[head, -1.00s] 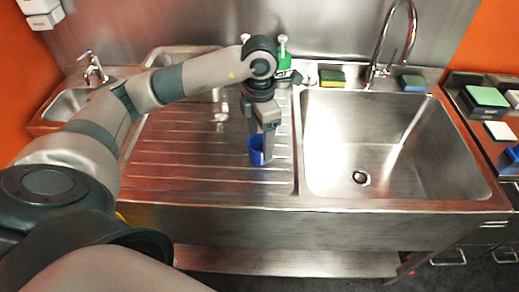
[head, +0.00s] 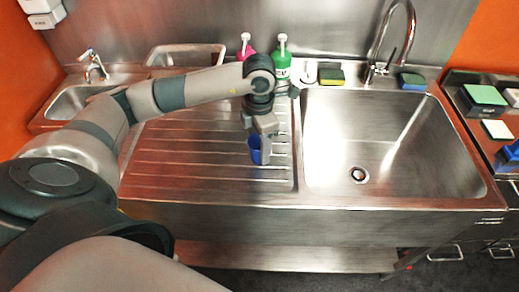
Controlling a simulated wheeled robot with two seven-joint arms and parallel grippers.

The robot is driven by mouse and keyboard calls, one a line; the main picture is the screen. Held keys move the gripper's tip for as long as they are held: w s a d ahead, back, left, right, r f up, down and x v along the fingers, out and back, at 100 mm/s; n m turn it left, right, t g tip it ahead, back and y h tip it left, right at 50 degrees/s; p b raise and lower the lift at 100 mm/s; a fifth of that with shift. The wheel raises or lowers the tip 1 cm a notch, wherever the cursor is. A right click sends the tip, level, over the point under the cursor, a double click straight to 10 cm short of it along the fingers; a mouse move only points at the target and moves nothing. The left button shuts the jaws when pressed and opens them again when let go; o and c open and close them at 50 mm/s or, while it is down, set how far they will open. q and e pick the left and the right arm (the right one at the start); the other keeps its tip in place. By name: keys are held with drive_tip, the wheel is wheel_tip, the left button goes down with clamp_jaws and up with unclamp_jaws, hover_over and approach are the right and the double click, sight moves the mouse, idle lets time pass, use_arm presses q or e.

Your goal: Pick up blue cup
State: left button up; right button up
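The blue cup (head: 254,150) stands on the ribbed steel drainboard (head: 190,150), left of the large sink. My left gripper (head: 259,146) comes down over the cup from above, with its fingers at the cup. Part of the cup is hidden behind a finger. I cannot tell whether the fingers are closed on the cup or only around it. My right gripper is not in view.
A green bottle (head: 282,66) and a pink bottle (head: 246,50) stand at the back behind my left wrist. Sponges (head: 331,77) lie by the tap (head: 377,68). The large sink (head: 390,150) is empty. The drainboard around the cup is clear.

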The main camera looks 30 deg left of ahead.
use_arm(q)
drive_tip(key=shift+r, duration=0.15)
drive_tip(key=shift+c, duration=0.5)
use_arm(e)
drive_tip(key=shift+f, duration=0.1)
